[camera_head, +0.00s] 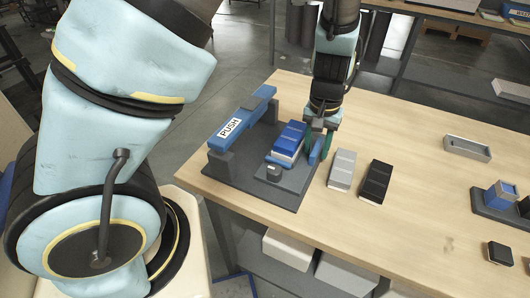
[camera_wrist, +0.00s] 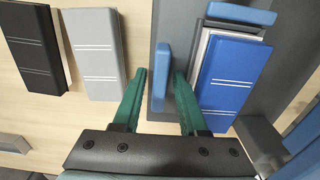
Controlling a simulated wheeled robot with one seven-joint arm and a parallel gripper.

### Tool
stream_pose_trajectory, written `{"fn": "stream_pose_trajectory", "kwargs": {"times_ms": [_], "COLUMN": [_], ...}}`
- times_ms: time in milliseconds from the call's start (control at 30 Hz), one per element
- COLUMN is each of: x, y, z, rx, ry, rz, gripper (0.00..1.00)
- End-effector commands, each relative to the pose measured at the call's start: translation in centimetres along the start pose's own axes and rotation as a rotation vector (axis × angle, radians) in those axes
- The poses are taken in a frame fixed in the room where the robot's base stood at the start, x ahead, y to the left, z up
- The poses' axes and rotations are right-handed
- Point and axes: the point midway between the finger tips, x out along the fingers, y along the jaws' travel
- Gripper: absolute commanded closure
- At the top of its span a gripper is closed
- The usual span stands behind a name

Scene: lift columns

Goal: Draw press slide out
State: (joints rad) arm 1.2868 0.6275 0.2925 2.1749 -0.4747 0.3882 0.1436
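The press stands on a dark grey base (camera_head: 240,178) on the table, with a blue lever bar (camera_head: 243,117) marked PUSH along its left side. A blue block (camera_head: 289,139) with pale lines lies in the press in a pale holder; it also shows in the wrist view (camera_wrist: 234,75). An upright blue handle plate (camera_wrist: 162,75) stands beside the block, on the side facing my gripper. My gripper (camera_wrist: 160,80) has its green fingers on either side of this plate, with small gaps showing. It is open. In the head view my gripper (camera_head: 318,143) partly hides the plate.
A grey block (camera_head: 342,170) and a black block (camera_head: 375,182) lie just right of my gripper. A grey tray (camera_head: 466,149) and a dark fixture with a blue block (camera_head: 500,195) are farther right. The wooden table (camera_head: 400,240) is clear in front.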

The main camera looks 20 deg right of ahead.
Motion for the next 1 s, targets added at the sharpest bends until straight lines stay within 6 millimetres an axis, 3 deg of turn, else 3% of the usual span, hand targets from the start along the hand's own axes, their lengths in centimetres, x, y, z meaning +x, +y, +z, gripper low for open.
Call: {"fn": "stream_pose_trajectory", "kwargs": {"times_ms": [33, 433, 1000], "x": [1.2, 0.8, -4.7], "y": [-0.1, -0.3, -0.3], "z": [0.8, 0.7, 0.3], "rx": [0.002, 0.003, 0.001], "ry": [-0.02, -0.019, -0.011], "rz": [-0.008, -0.009, -0.007], "gripper": [0.57, 0.57, 0.57]}}
